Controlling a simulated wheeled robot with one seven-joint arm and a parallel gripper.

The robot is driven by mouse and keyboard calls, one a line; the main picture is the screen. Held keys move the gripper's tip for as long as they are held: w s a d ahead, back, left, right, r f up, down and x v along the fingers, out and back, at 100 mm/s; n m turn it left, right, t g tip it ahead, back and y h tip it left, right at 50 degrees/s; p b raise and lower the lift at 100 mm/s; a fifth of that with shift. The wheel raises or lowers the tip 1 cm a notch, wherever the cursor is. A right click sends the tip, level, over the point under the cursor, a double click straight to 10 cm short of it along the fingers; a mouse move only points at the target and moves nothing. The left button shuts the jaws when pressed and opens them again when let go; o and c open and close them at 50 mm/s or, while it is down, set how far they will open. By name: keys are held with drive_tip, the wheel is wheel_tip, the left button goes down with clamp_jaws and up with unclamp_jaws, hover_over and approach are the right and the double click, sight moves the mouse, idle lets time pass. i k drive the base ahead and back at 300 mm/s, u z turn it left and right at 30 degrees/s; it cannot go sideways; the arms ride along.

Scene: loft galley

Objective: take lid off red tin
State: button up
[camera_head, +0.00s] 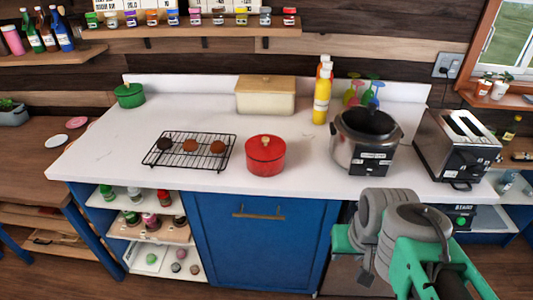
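The red tin (266,158) stands upright on the white counter, right of the wire rack and near the front edge. Its red lid (265,146) sits on top and has a small pale knob (266,141). My arm, grey and green, reaches in at the lower right, in front of the counter. The gripper's fingers cannot be made out, so whether it is open or shut does not show. The arm is well apart from the red tin.
A wire rack (160,163) holds brown round items. A steel cooker (350,154) and a toaster (455,150) stand at right. A yellow bottle (321,100), cream box (265,97) and green pot (129,96) stand behind. The counter (200,115) behind the rack is clear.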

sight(265, 147)
drive_tip(key=u, duration=0.5)
drive_tip(key=i, duration=0.85)
drive_tip(key=u, duration=1.6)
